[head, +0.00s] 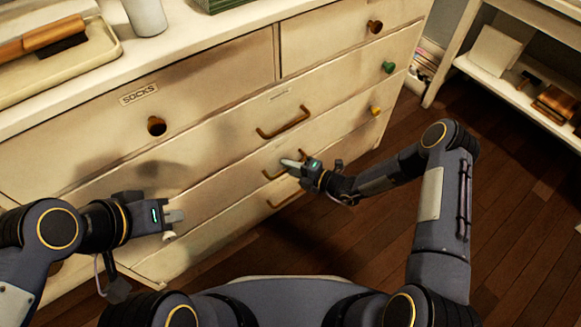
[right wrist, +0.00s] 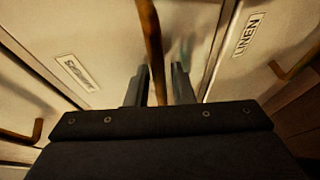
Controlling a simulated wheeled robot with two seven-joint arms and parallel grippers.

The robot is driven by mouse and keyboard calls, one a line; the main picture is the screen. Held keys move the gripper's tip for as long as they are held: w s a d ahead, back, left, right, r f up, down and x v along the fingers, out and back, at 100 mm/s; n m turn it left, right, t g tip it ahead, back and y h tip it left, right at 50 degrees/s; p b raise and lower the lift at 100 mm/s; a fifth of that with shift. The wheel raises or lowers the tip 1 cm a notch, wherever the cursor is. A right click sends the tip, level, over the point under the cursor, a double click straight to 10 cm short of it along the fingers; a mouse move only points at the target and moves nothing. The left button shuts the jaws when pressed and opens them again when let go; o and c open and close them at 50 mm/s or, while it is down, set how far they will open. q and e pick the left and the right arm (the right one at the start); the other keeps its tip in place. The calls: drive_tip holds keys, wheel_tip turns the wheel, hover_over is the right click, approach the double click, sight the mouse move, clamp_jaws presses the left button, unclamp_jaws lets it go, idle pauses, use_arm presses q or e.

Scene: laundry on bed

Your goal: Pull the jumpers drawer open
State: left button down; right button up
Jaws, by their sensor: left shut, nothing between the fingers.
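The cream dresser (head: 215,150) has several drawers. The third drawer down, with a brass handle (head: 268,174), appears closed. My right gripper (head: 291,164) is at this handle. In the right wrist view, the handle (right wrist: 152,40) runs between the two fingers (right wrist: 158,88), with small gaps beside it, so the gripper looks open around it. A blurred label (right wrist: 77,70), seemingly JUMPERS, sits on the same drawer front. My left gripper (head: 175,216) is shut and empty, in front of the dresser at the lower left.
Above are the SOCKS drawer (head: 200,95) and a drawer with a brass handle (head: 284,122). Below is the LINEN drawer, its label (right wrist: 245,35) in the right wrist view. A white shelf unit (head: 510,85) stands at right.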

clamp_jaws()
